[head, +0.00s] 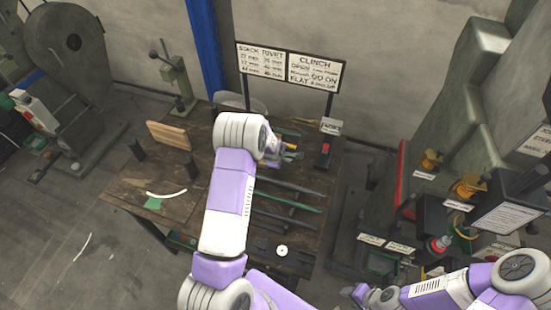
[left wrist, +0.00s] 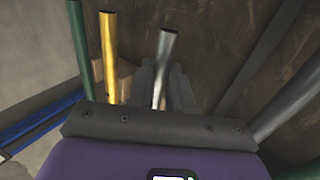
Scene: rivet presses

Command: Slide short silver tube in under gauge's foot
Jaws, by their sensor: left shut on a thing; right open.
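My left gripper (head: 289,152) is over the back of the wooden workbench, partly hidden by my own wrist. In the left wrist view, its grey fingers (left wrist: 165,88) are shut around a short silver tube (left wrist: 166,46), whose end sticks up beyond them. In the head view the tube is too small and covered to make out. A small white round thing (head: 282,250) lies at the front of the bench; I cannot tell whether it is the gauge, and no gauge foot is clear. My right gripper (head: 363,294) is open at the bottom, right of the bench.
A gold tube (left wrist: 108,55) and a green tube (left wrist: 80,50) stand beside the held tube; a longer grey rod (left wrist: 295,98) is at right. Long rods (head: 290,208) lie across the bench (head: 125,190). A red-topped device (head: 325,148) and presses (head: 480,130) stand right.

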